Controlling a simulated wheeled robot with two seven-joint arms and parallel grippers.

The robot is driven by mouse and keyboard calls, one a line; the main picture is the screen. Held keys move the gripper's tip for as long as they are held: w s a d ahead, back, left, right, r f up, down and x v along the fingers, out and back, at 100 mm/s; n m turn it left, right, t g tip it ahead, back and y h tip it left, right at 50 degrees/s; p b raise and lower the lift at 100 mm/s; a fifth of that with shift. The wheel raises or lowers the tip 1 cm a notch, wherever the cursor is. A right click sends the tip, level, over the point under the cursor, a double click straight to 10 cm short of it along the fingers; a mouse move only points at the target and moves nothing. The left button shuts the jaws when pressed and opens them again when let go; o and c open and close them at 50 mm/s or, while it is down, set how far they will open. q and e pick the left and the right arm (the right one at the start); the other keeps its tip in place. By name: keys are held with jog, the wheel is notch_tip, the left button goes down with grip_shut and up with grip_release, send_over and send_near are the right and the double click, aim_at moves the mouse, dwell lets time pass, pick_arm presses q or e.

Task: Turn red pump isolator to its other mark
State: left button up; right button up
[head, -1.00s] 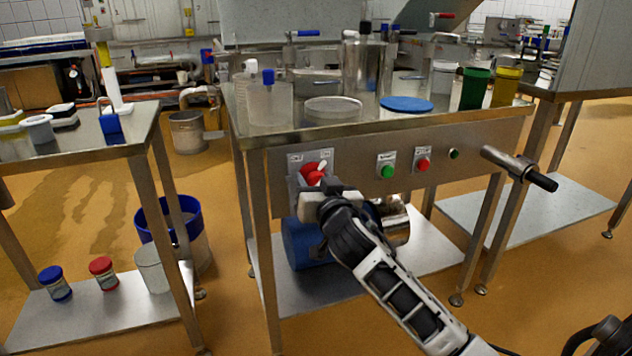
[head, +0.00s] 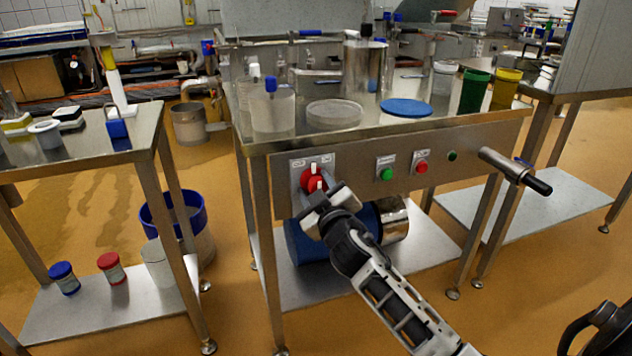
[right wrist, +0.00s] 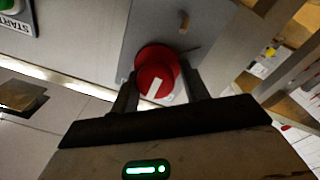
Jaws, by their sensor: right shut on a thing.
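The red pump isolator (head: 309,182) is a round red knob with a white stripe, on a pale plate (head: 298,164) at the left of the table's front panel. In the head view its white stripe stands about upright. My right gripper (head: 318,190) reaches it from below right and partly covers it. In the right wrist view the red knob (right wrist: 150,72) sits between the two dark fingers (right wrist: 160,86), which are shut on it. Its white stripe is slightly tilted there. The plate's small labels are too small to read. My left gripper is not in view.
To the right on the panel are a green button (head: 387,174), a red button (head: 421,167) and a projecting metal handle (head: 515,170). Beakers, a blue lid (head: 406,107) and cups stand on the table above. A blue pump body (head: 300,243) lies beneath.

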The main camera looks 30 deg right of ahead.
jog(key=n, duration=0.1)
jog(key=n+p, duration=0.1)
jog(key=shift+d+r+n, duration=0.25)
jog(key=shift+d+n, duration=0.15)
jog(key=n+p, duration=0.1)
jog(key=n, duration=0.3)
jog(key=shift+r+n+p, duration=0.1)
jog(key=shift+n+p, duration=0.2)
jog(key=shift+n, duration=0.6)
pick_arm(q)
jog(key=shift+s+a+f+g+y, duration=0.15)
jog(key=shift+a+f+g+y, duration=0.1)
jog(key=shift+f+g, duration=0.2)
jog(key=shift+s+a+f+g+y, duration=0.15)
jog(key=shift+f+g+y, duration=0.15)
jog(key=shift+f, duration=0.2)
pick_arm(e)
jog(key=shift+a+n, duration=0.1)
jog(key=shift+n, duration=0.4)
jog(key=o, duration=0.8)
jog(key=shift+a, duration=0.1)
